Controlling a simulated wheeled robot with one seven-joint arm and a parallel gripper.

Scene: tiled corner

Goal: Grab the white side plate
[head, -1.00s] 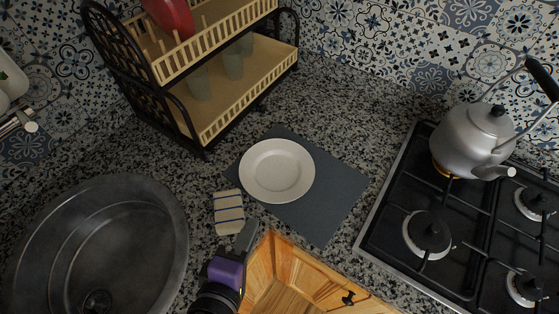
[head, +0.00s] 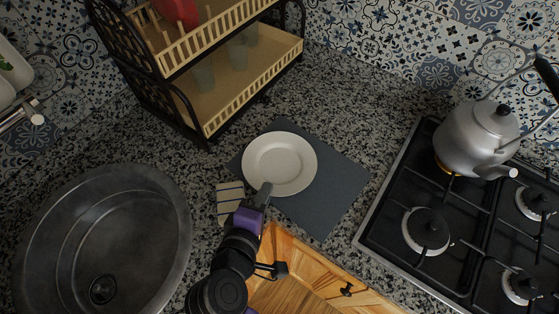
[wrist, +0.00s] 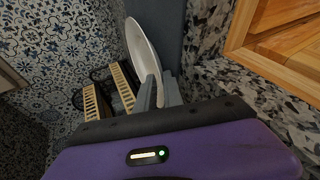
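The white side plate (head: 280,162) lies on the dark grey mat (head: 335,195) on the counter. My gripper (head: 265,190) is at the plate's near rim, low over the mat's edge. In the wrist view the plate (wrist: 142,52) shows nearly edge-on, just beyond my gripper (wrist: 160,90). The two fingers stand apart, and the near rim appears to reach into the gap between them. I cannot tell whether either finger touches the rim.
A striped sponge or cloth (head: 230,202) lies just left of my gripper. The sink (head: 103,245) is at the left, a dish rack (head: 235,88) behind. A gas stove (head: 465,215) with a kettle (head: 478,140) stands at the right. An open wooden drawer (head: 310,270) is in front.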

